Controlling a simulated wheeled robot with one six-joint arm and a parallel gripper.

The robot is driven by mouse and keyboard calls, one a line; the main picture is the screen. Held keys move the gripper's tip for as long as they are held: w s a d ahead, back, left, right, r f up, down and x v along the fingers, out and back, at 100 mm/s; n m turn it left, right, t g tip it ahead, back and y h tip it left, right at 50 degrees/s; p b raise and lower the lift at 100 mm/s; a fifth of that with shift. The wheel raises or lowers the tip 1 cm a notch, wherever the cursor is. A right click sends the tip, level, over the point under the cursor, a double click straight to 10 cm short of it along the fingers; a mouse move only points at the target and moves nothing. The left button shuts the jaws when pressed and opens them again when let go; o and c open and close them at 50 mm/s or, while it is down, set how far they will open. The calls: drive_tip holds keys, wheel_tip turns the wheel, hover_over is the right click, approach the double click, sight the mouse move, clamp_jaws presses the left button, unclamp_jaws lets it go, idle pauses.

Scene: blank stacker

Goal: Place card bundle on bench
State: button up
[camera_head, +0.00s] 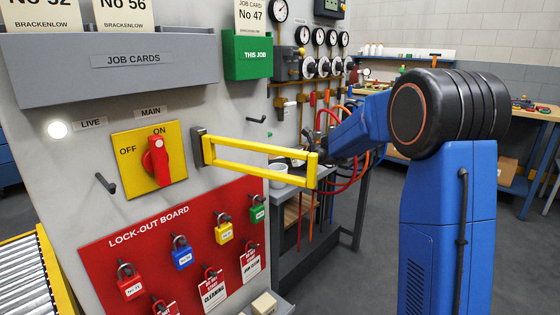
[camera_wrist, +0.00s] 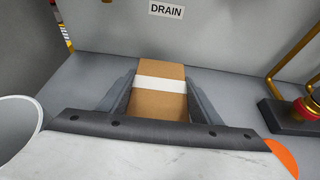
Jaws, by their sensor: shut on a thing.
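The card bundle (camera_wrist: 160,105) is a brown block with a white band across it, in the middle of the wrist view. My gripper (camera_wrist: 160,82) is shut on it, one dark finger against each side. A grey surface lies behind the bundle; I cannot tell whether the bundle touches it. In the head view, my blue arm reaches behind the yellow bar towards a dark grey bench (camera_head: 288,272). The gripper and bundle cannot be made out there.
A white round container (camera_wrist: 18,125) stands close at left in the wrist view. A brass pipe with a red knob (camera_wrist: 304,108) on a dark base is at right. A DRAIN label (camera_wrist: 167,10) is behind. The yellow bar (camera_head: 262,160) juts from the panel.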

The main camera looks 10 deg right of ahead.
drive_tip(key=shift+f, duration=0.15)
drive_tip(key=o, duration=1.1)
drive_tip(key=shift+o, duration=0.2)
drive_tip(key=shift+r, duration=0.2)
drive_tip(key=v, duration=1)
drive_tip(key=shift+s+d+r, duration=0.2)
drive_tip(key=shift+s, duration=0.1)
drive_tip(key=shift+o, duration=0.3)
drive_tip(key=v, duration=0.5)
drive_tip(key=shift+s+d, duration=0.1)
drive_tip(key=shift+s, duration=0.15)
drive_tip(key=x, duration=1.1)
drive_tip(key=shift+w+f, duration=0.15)
drive_tip(key=shift+f, duration=0.05)
drive_tip(key=shift+r+x, duration=0.2)
drive_tip(key=shift+x, duration=2.6)
